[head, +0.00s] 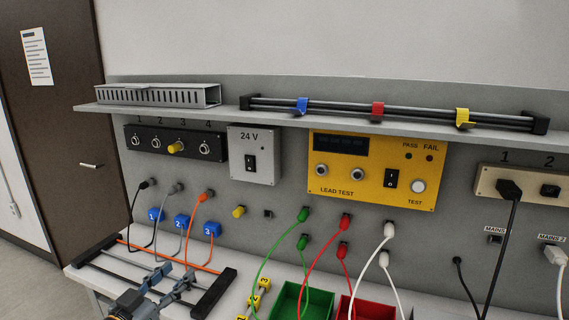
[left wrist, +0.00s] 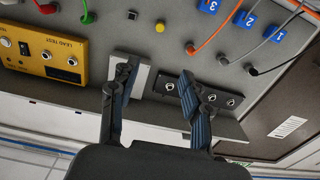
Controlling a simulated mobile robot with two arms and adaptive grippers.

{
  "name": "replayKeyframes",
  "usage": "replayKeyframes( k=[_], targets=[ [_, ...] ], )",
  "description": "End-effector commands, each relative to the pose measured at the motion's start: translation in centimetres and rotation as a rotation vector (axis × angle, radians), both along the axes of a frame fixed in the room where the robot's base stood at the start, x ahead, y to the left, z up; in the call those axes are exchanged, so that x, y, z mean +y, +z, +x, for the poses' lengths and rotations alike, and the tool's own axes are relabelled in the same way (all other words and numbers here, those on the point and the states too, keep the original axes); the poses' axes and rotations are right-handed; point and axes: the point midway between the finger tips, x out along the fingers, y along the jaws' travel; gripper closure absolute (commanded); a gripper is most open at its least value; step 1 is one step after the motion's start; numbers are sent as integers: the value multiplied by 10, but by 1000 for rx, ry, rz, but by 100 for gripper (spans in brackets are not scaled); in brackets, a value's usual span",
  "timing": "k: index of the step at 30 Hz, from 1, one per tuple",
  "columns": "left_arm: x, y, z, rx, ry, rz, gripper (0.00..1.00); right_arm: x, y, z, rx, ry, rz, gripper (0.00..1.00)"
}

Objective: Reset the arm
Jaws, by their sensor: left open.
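My left gripper (head: 173,277) is at the lower left of the head view, in front of a black rail rack (head: 213,293). Its fingers are apart with nothing seen between them. In the left wrist view, which looks upside down at the wall panel, the two dark fingers (left wrist: 158,76) stand apart. They overlap the 24 V box and the black socket strip (left wrist: 200,97) in that view. I cannot tell whether the gripper touches the rack. My right gripper is in neither view.
Green, red and white leads (head: 387,235) hang from the panel. Black, grey and orange cables (head: 201,198) hang by blue tags near my left gripper. A yellow lead tester (head: 330,178), a 24 V box (head: 252,169), a green bin (head: 320,297) and a shelf (head: 229,112) are around.

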Motion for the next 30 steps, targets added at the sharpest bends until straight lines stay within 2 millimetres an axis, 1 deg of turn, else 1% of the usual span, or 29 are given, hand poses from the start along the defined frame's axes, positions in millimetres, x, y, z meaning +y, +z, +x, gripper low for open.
replayKeyframes(
  k=[1,6,8,11,14,17,20,21,23,24,26,27,30],
  targets=[
    [-4,-9,-4,23,0,6,52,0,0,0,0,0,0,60],
    [-12,-34,-16,98,3,36,52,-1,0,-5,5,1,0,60],
    [-16,-43,-21,127,5,45,52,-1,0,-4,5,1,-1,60],
    [-22,-64,-34,189,9,69,52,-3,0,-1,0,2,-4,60],
    [-28,-89,-51,271,15,97,52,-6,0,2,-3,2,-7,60],
    [-35,-116,-74,370,25,131,52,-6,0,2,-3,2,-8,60],
    [-40,-147,-105,491,40,172,52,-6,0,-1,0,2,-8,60],
    [-42,-159,-120,544,48,189,52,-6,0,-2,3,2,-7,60],
    [-43,-177,-144,632,61,215,52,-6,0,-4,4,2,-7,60],
    [-43,-187,-161,690,72,230,52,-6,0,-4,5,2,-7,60],
    [-42,-201,-185,771,87,255,52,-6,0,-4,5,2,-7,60],
    [-41,-208,-201,822,97,268,52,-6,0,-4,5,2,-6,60],
    [-39,-221,-236,936,120,297,52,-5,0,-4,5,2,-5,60]
  ],
)
